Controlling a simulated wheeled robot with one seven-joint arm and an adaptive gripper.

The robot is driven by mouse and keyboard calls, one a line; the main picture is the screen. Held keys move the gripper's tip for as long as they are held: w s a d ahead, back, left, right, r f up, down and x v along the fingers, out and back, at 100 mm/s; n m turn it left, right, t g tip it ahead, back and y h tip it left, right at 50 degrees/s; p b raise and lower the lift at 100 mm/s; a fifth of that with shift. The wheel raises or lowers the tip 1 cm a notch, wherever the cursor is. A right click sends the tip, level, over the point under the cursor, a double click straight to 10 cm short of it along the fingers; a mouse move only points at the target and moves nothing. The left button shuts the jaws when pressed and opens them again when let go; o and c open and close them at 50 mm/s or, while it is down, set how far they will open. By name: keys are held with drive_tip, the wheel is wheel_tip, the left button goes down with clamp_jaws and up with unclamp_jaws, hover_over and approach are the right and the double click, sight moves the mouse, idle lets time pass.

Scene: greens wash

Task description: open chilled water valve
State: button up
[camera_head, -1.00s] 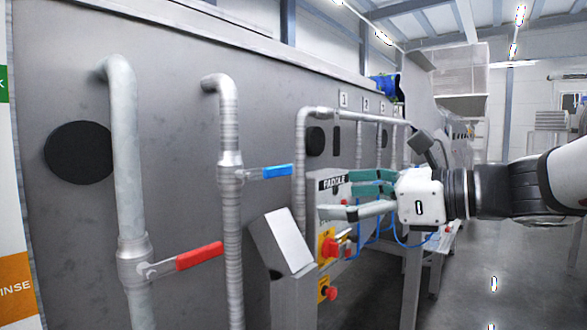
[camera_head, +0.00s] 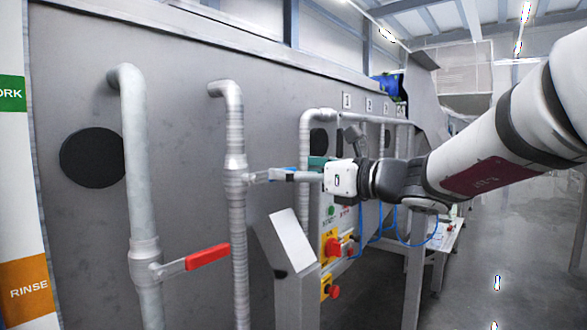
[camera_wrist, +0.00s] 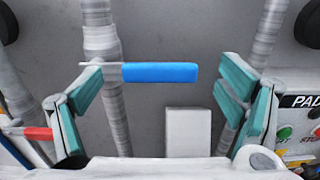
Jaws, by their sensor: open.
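The blue-handled valve lever (camera_wrist: 158,72) sticks out sideways from a vertical grey pipe, shown in the wrist view. In the head view its blue handle is mostly hidden by my gripper. My gripper (camera_head: 285,175) is in front of it, open. In the wrist view the green-padded fingers of my gripper (camera_wrist: 165,92) stand on either side of the blue handle, with visible gaps. The handle lies level between them, and neither finger shows contact. The valve body (camera_head: 235,172) sits on the pipe to the left.
A red-handled lever (camera_head: 207,257) is on another pipe to the lower left. A grey sloped box (camera_head: 292,240) stands below my gripper. A control panel (camera_head: 333,255) with red buttons is to the right. Open floor (camera_head: 480,270) lies farther right.

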drive_tip(key=shift+x, duration=0.85)
drive_tip(key=shift+c, duration=0.3)
drive_tip(key=c, duration=1.6)
drive_tip(key=shift+r, duration=0.1)
drive_tip(key=s+a+r+n+b, duration=0.1)
drive_tip(key=s+r+n+b, duration=0.1)
drive_tip(key=n+b, duration=0.3)
drive_tip(key=s+a+r+n+b, duration=0.2)
drive_tip(key=n+b, duration=0.4)
drive_tip(key=n, duration=0.1)
drive_tip(key=s+a+r+n+b, duration=0.2)
drive_tip(key=s+n+b, duration=0.1)
drive_tip(key=n+b, duration=0.2)
drive_tip(key=shift+a+r+n+b, duration=0.3)
drive_tip(key=shift+n+b, duration=0.1)
drive_tip(key=shift+n, duration=0.1)
